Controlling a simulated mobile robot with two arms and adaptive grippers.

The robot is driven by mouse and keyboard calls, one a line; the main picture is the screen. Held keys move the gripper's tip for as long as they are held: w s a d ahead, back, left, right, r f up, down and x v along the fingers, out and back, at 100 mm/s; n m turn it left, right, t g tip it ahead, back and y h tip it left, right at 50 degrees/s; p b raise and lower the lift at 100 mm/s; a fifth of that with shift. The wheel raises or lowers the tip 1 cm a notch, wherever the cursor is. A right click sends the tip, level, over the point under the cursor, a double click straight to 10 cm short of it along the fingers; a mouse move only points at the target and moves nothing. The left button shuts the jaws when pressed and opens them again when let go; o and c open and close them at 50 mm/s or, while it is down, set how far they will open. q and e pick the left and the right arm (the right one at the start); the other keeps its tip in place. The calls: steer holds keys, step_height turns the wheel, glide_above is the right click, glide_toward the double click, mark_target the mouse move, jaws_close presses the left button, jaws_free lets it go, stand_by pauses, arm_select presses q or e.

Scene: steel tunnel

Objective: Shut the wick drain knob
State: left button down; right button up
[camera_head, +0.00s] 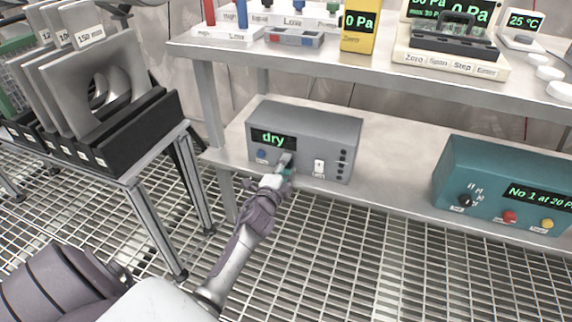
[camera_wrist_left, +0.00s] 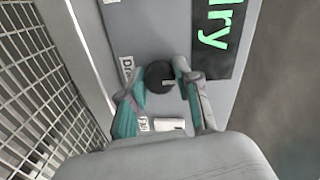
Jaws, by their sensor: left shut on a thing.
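The grey box (camera_head: 335,128) with a green "dry" display (camera_head: 272,139) stands on the lower shelf in the head view. My left gripper (camera_head: 284,165) reaches its front face below the display. In the left wrist view a round black knob (camera_wrist_left: 158,77) sits between the two teal-lined fingers of this gripper (camera_wrist_left: 157,80), and the gripper is shut on it. A label starting with "Dr" (camera_wrist_left: 126,70) shows beside the knob, partly covered by a finger. In the head view the gripper hides most of the knob. My right gripper is not in view.
A white switch (camera_head: 319,167) is on the box right of the gripper, and a blue button (camera_head: 262,154) is left of it. A teal box (camera_head: 480,160) stands farther right. The upper shelf (camera_head: 370,52) overhangs. A plate rack (camera_head: 130,145) stands left.

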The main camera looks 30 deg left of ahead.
arm_select(q)
steer(key=shift+f, duration=0.1)
stand_by(0.4)
steer(key=c, duration=0.8)
jaws_free()
steer(key=shift+s, duration=0.1)
steer(key=v, duration=1.2)
